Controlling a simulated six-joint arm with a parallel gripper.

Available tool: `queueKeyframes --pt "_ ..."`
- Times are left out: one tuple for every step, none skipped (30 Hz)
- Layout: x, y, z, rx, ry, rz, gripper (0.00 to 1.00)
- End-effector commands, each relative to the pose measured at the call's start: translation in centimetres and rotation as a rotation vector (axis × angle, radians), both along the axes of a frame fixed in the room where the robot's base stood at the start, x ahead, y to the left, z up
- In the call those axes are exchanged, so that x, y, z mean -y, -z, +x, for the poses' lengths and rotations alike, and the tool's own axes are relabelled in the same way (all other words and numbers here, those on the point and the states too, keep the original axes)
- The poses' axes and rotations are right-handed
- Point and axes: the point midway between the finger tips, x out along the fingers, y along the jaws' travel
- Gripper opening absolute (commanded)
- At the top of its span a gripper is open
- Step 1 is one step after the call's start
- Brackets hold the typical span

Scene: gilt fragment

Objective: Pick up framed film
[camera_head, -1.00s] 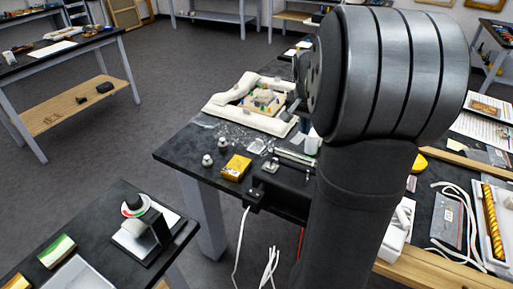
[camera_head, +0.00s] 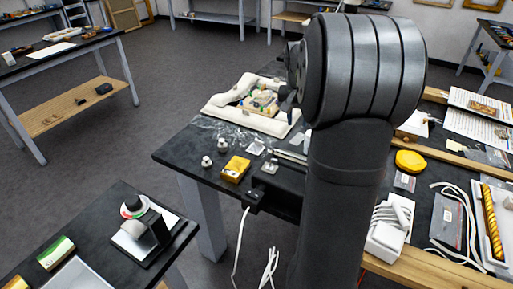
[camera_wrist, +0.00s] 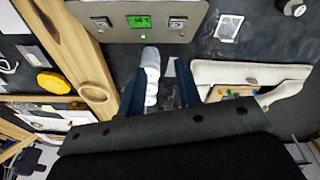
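A small flat piece with a white rim and grey centre, which looks like the framed film (camera_wrist: 228,27), lies on the dark table at the upper right of the wrist view. In the head view a pale small square (camera_head: 256,148), likely the same piece, lies right of the yellow box. My gripper (camera_wrist: 160,88) shows as two dark blue fingers, spread apart. The framed film lies beyond them to the right, not between them. A pale elongated object (camera_wrist: 151,75) shows in the gap; I cannot tell whether it touches a finger. In the head view my arm hides most of the gripper.
A grey device with a green display (camera_wrist: 138,22) is at the top of the wrist view. A white cushion ring (camera_head: 222,106) holds the fragment (camera_head: 262,102). A yellow box (camera_head: 236,169) and small white-topped knobs (camera_head: 206,161) stand near the table's left edge. A wooden beam (camera_wrist: 75,60) runs left.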

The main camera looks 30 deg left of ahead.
Motion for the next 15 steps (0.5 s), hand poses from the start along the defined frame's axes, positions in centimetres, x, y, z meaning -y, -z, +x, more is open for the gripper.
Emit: queueKeyframes --pt "-1.6 0.1 1.1 -0.015 -0.096 -0.015 0.31" --pt "-2.5 0.1 1.7 -0.026 -0.163 -0.026 0.31" --pt "-3.8 0.1 2.4 -0.039 -0.255 -0.041 0.31" --pt "-4.6 0.0 2.9 -0.048 -0.323 -0.051 0.31" --pt "-5.5 0.0 3.4 -0.058 -0.392 -0.061 0.31" --pt "-6.8 0.1 3.9 -0.071 -0.484 -0.072 0.31" --pt "-7.7 0.2 4.3 -0.080 -0.554 -0.078 0.31" --pt "-8.6 0.3 4.7 -0.090 -0.622 -0.086 0.31" --pt "-9.7 0.4 5.1 -0.102 -0.713 -0.094 0.31" --pt "-10.6 0.6 5.4 -0.112 -0.779 -0.100 0.31" --pt "-11.4 0.6 5.7 -0.118 -0.843 -0.105 0.31" --pt "-12.3 0.8 6.0 -0.127 -0.922 -0.110 0.31" --pt "-13.0 0.9 6.1 -0.134 -0.977 -0.112 0.31" --pt "-13.6 1.0 6.3 -0.139 -1.029 -0.115 0.31" --pt "-14.3 1.1 6.4 -0.145 -1.090 -0.117 0.31"
